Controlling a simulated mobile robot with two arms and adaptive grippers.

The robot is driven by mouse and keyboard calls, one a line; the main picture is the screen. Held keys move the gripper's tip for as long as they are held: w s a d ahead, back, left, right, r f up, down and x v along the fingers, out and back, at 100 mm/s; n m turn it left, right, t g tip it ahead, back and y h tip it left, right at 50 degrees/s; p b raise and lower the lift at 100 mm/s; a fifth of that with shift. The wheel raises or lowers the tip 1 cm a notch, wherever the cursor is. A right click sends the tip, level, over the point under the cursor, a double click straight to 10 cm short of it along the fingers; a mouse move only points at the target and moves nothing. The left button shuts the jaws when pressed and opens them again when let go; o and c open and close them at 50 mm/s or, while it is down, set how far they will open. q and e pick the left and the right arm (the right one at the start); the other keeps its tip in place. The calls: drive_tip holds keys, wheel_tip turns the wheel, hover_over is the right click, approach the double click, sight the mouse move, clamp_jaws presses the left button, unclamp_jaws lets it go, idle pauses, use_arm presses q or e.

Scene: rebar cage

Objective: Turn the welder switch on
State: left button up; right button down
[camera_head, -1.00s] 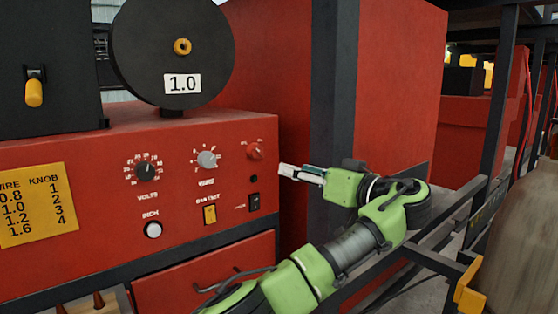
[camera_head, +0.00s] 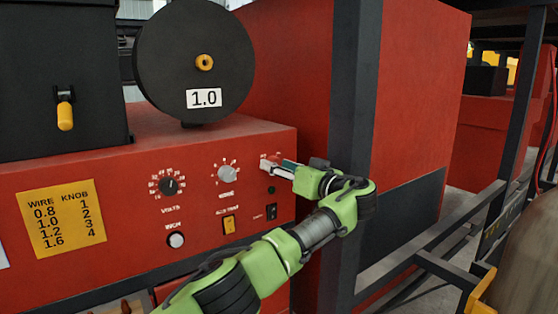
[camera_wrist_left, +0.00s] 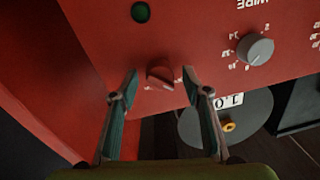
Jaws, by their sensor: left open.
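The red welder (camera_head: 130,170) fills the left of the head view. Its red rotary switch (camera_wrist_left: 160,75) sits between the two fingers in the wrist view, which is upside down. My left gripper (camera_head: 268,163) is open at the panel's upper right corner, and its fingers (camera_wrist_left: 157,80) stand either side of the red switch. I cannot tell whether they touch it. In the head view the gripper mostly hides this switch. My right gripper is not in view.
On the panel are a volts knob (camera_head: 168,186), a grey wire knob (camera_head: 227,174), a white inch button (camera_head: 176,240), a yellow rocker (camera_head: 229,224) and a black rocker (camera_head: 272,212). A dark post (camera_head: 352,100) stands just right of the welder.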

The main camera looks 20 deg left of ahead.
use_arm(q)
drive_tip(key=shift+w, duration=0.15)
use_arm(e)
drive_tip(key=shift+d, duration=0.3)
use_arm(q)
drive_tip(key=c, duration=1.1)
